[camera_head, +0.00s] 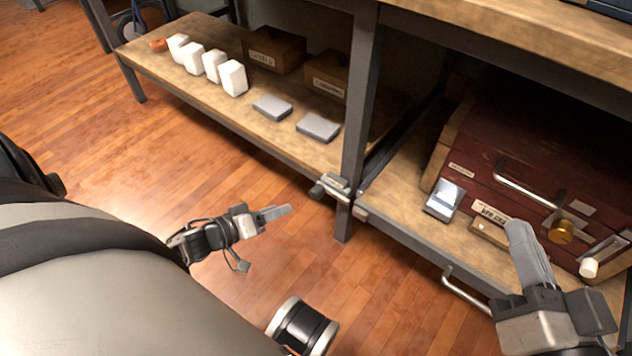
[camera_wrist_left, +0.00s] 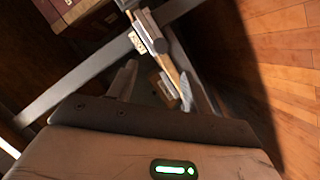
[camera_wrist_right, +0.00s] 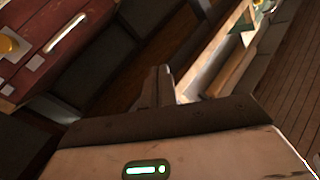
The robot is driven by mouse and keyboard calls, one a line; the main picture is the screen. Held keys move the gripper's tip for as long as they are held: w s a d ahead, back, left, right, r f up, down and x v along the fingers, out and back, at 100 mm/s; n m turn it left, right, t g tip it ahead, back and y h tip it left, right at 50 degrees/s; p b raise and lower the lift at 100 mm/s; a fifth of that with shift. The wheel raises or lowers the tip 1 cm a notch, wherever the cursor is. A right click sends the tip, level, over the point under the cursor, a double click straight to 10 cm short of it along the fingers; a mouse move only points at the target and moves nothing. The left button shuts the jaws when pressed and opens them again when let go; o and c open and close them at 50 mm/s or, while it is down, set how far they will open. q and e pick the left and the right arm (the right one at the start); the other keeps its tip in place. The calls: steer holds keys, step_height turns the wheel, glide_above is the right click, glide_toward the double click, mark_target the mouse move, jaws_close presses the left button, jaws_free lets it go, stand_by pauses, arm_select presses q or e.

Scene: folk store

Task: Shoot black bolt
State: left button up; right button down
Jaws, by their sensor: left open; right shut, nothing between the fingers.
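A small bolt fitting (camera_head: 332,186), with grey metal and a dark knob, sits at the front edge of the lower shelf beside the grey post. Its exact position, shot or drawn back, is too small to tell. My left gripper (camera_head: 281,212) is open and empty, left of and apart from the fitting, over the floor. In the left wrist view, a pale metal fitting (camera_wrist_left: 147,32) shows on the frame beyond the spread fingers (camera_wrist_left: 160,80). My right gripper (camera_head: 519,232) is shut and empty, in front of the red chest; its closed fingers (camera_wrist_right: 157,86) show in the right wrist view.
The dark red chest (camera_head: 478,160) has a bar handle (camera_head: 525,184) and a brass knob (camera_head: 561,231). A grey device (camera_head: 444,200) stands beside it. The left shelf holds white blocks (camera_head: 233,78), flat grey pieces (camera_head: 318,126) and wooden boxes (camera_head: 275,47). The wooden floor in front is clear.

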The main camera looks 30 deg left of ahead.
mark_target(313, 195)
arm_select(q)
steer(key=b+x, duration=0.2)
steer(key=x, duration=0.4)
steer(key=shift+f, duration=0.2)
steer(key=b+x, duration=0.3)
steer(key=x, duration=0.2)
steer(key=shift+w+d, duration=0.1)
steer(key=shift+w, duration=0.1)
steer(key=shift+w+d, duration=0.2)
steer(key=shift+w, duration=0.25)
arm_select(e)
step_height(313, 195, up, 10)
steer(key=n+t+y, duration=0.3)
steer(key=n+y, duration=0.4)
steer(key=n, duration=0.3)
steer(key=shift+d+f, duration=0.15)
steer(key=shift+d, duration=0.05)
steer(key=shift+s, duration=0.1)
